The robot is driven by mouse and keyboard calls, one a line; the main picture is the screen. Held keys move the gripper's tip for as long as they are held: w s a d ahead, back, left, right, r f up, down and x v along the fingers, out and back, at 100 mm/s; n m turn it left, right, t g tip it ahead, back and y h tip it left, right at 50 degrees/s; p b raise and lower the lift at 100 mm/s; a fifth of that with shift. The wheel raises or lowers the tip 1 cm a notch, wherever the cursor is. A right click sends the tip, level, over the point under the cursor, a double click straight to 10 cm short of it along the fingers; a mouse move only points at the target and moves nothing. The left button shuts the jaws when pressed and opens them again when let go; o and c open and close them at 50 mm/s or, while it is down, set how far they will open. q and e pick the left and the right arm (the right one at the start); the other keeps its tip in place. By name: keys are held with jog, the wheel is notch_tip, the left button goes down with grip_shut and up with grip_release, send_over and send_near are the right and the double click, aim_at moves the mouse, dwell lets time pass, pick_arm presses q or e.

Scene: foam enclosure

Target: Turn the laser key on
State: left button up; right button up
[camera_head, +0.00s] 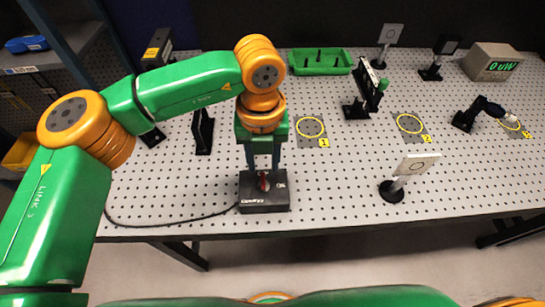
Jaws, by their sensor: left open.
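The black laser key box (263,203) stands near the front edge of the perforated table. A key (264,183) with a red part shows on its top face; its exact turn angle is too small to tell. My left gripper (263,164) points down just behind and above the box. Its two fingers are apart, with a gap between them, and nothing shows in the gap. I cannot tell if the fingertips touch the box. My right gripper is not in view; green and orange parts of my body show at the bottom edge.
A meter (492,63) at the back right reads 0 uW. A green tray (320,62), a white square on a post (416,163) and several optics mounts stand on the table (340,190). A black cable (170,224) runs left from the box. Bare table lies right of the box.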

aim_at(263, 178)
pick_arm(q)
jog(key=f, duration=0.1)
jog(key=f+p, duration=0.1)
jog(key=s+f, duration=0.1)
jog(key=f, duration=0.1)
jog(key=shift+a, duration=0.35)
jog(key=shift+w+d+f, duration=0.1)
jog(key=shift+f, duration=0.25)
jog(key=shift+w+d+f, duration=0.15)
jog(key=shift+w, duration=0.05)
jog(key=shift+s, duration=0.15)
grip_shut()
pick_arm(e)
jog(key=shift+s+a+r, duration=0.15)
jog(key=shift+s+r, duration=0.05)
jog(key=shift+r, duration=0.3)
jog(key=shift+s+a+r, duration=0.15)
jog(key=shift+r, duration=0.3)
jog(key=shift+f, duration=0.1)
